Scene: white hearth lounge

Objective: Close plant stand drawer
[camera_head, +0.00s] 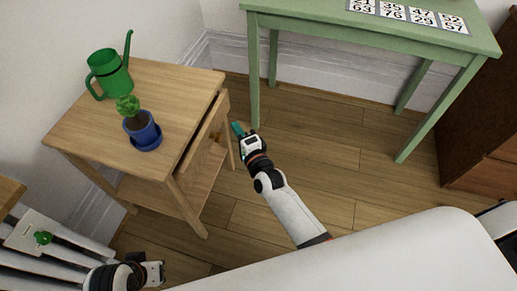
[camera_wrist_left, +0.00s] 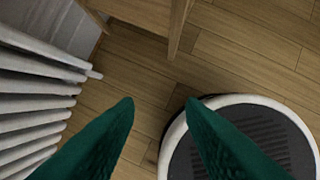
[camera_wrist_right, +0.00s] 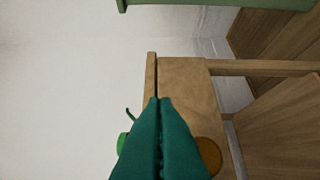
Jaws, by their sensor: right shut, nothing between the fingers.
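The wooden plant stand (camera_head: 170,85) is at the left of the head view. Its drawer (camera_head: 206,127) stands partly pulled out on the right side, its front tilted in the picture and apart from the stand's edge. My right gripper (camera_head: 238,131) is shut and empty, just outside the drawer front. In the right wrist view its teal fingers (camera_wrist_right: 160,103) overlap the drawer front (camera_wrist_right: 185,85), with a round knob (camera_wrist_right: 209,156) beside them; contact cannot be told. My left gripper (camera_head: 158,272) is low at the left, with its fingers (camera_wrist_left: 160,102) apart and nothing between them.
A green watering can (camera_head: 112,77) and a potted plant in a blue pot (camera_head: 143,131) stand on the plant stand. A green table (camera_head: 385,30) is at the back right, a brown cabinet (camera_head: 490,120) beyond it. A white radiator (camera_head: 62,243) is at lower left. Floor between is clear.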

